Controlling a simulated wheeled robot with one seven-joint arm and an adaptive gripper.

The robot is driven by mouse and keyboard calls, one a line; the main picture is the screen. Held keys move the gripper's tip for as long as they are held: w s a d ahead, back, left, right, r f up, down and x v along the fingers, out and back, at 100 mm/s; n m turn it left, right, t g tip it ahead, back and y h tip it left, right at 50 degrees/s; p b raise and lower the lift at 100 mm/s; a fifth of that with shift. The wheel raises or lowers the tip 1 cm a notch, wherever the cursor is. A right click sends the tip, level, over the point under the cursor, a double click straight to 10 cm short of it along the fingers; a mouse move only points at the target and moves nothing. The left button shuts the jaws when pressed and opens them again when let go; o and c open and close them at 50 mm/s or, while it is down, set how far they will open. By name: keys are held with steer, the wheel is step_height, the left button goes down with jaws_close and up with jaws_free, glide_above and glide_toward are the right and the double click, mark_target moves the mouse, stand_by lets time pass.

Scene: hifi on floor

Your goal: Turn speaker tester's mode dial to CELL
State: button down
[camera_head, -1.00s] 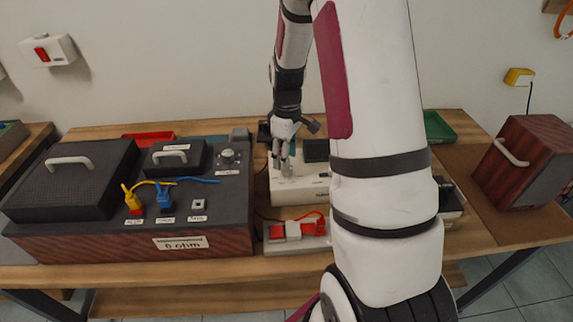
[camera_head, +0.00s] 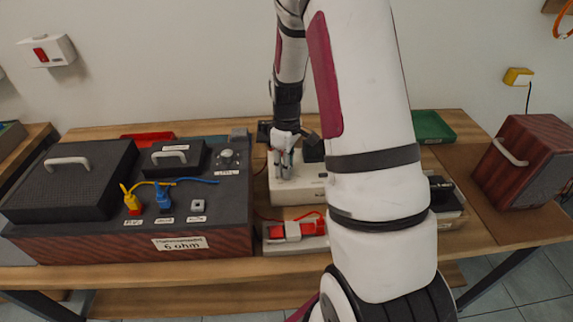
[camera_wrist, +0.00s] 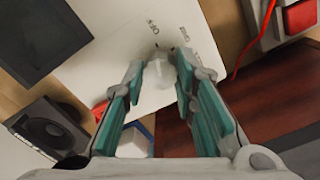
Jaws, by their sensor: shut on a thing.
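The speaker tester is a white box (camera_head: 313,190) on the bench at the middle, partly hidden by my arm. It also fills the top of the wrist view (camera_wrist: 110,60). Its mode dial (camera_wrist: 157,74) is a small pale knob with dark lettering around it. I read OFF above the knob and what looks like SINE to its right; a further label is partly hidden by a finger. My gripper (camera_wrist: 160,64) has its fingers on either side of the knob and is shut on it. In the head view my gripper (camera_head: 284,172) points down at the tester's left part.
The large dark box labelled 6 ohm (camera_head: 120,240), with yellow and blue plugs, stands left of the tester. A power strip with red switches (camera_head: 295,232) lies in front. A wooden speaker (camera_head: 522,160) stands far right. A green tray (camera_head: 433,127) is behind my arm.

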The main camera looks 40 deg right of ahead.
steer(key=shift+m, duration=0.3)
steer(key=m, duration=0.3)
steer(key=shift+m, duration=0.3)
steer(key=m, duration=0.4)
steer(key=shift+m, duration=0.3)
steer(key=m, duration=0.4)
steer(key=shift+m, duration=2.5)
steer(key=c, duration=1.3)
jaws_free()
steer(key=shift+r, duration=0.15)
